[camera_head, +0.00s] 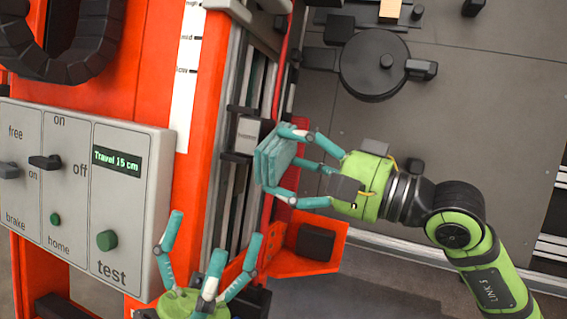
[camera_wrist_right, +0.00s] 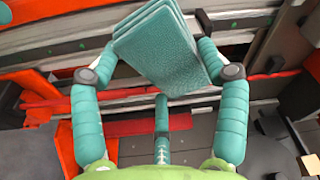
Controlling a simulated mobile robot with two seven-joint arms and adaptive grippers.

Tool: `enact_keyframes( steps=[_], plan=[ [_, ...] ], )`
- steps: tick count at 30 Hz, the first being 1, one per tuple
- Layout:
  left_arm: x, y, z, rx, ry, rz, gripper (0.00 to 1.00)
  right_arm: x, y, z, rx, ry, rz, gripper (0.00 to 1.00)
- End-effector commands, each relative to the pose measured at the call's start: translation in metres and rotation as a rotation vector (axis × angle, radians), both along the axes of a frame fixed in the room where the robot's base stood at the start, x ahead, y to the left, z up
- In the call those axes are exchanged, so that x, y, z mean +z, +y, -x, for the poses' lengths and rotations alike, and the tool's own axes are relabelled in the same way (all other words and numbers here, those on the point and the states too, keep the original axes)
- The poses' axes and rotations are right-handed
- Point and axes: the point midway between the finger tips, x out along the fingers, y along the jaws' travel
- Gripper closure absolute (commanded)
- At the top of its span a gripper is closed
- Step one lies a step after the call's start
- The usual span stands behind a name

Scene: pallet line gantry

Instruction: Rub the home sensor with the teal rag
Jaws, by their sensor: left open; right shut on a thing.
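The teal rag (camera_head: 272,162) is a folded pad held in the fingertips of my right gripper (camera_head: 282,160), beside the gantry's vertical rail. In the right wrist view the rag (camera_wrist_right: 165,50) is pinched between two teal fingers (camera_wrist_right: 160,62), its layered edge upward. A small grey block (camera_head: 246,135) with dark parts sits on the rail just left of the rag; I cannot tell whether it is the home sensor, or whether the rag touches it. My left gripper (camera_head: 214,240) is open and empty at the bottom, fingers spread, below the rail.
A grey control panel (camera_head: 80,215) with switches, a green test button (camera_head: 107,240) and a display reading "Travel 15 cm" is at left. An orange bracket (camera_head: 290,262) with a black block (camera_head: 316,243) lies below the right gripper. A black round device (camera_head: 374,64) is upper right.

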Motion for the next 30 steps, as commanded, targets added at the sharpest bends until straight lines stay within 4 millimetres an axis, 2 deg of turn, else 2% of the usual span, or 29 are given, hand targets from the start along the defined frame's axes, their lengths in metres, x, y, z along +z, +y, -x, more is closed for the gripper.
enact_keyframes(
  steps=[1,12,24,30],
  plan=[
    [-0.006,0.000,0.000,0.000,0.000,0.000,0.02,-0.003,-0.006,0.001,-0.003,-0.002,0.002,0.53],
    [-0.028,0.000,0.000,0.000,0.000,0.000,0.02,-0.003,-0.039,0.012,-0.002,-0.002,0.001,0.53],
    [-0.029,0.000,0.000,0.000,0.000,0.000,0.02,0.000,-0.044,0.015,0.001,-0.001,0.000,0.53],
    [-0.043,0.000,0.000,0.000,0.000,0.000,0.02,-0.004,-0.058,0.018,-0.003,-0.002,0.001,0.53]
  ],
)
